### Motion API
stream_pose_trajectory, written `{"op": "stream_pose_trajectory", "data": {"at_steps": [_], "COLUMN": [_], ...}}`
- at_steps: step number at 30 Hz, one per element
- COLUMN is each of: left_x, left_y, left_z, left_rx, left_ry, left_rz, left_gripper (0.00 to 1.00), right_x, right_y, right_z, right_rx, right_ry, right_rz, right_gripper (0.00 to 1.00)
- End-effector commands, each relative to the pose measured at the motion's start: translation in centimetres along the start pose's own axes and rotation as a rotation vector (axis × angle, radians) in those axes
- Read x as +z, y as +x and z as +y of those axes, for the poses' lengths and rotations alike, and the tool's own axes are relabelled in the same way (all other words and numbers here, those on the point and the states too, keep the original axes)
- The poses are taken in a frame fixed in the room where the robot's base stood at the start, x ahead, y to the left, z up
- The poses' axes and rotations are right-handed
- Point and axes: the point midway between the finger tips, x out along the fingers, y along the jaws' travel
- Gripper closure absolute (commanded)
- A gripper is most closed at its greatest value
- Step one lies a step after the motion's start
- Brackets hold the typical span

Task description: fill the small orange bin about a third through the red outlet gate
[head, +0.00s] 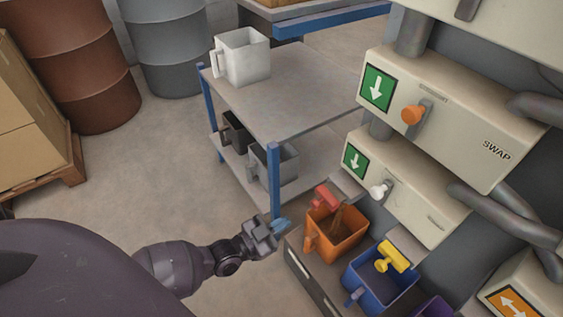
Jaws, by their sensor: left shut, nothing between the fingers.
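The small orange bin (352,240) stands upright on the ledge under the machine, its handle on the left side. The red outlet gate (325,197) is just above its back edge. A brown streak, looking like poured material, runs from below the gate into the bin. The fill level is hard to tell. My right gripper is not in view.
A blue bin (375,291) under a yellow gate (391,257) stands right of the orange bin, with a purple bin (434,308) beyond. The machine's orange knob (412,114) and white knob (380,189) are above. A shelf cart (290,95) carries a white jug (242,57).

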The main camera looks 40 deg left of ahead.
Motion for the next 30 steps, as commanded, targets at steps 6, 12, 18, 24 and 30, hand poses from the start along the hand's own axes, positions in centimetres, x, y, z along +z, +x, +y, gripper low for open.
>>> {"op": "stream_pose_trajectory", "data": {"at_steps": [6,12,18,24,30], "left_x": [0.0,0.0,0.0,0.1,0.2], "left_y": [0.0,0.0,0.8,3.0,4.5], "left_z": [0.0,0.0,0.0,0.1,0.0], "left_rx": [0.0,0.0,0.0,0.0,0.0], "left_ry": [0.0,0.0,0.0,-0.001,-0.001], "left_rz": [0.0,0.0,0.001,0.0,0.0], "left_gripper": [1.0,1.0,1.0,1.0,1.0], "right_x": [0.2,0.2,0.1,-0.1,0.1], "right_y": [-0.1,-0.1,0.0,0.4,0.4], "right_z": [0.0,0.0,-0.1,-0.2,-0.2], "right_rx": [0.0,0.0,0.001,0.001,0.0], "right_ry": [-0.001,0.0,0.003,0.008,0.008], "right_rz": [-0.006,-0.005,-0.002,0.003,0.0], "right_gripper": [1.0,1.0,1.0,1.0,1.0]}}
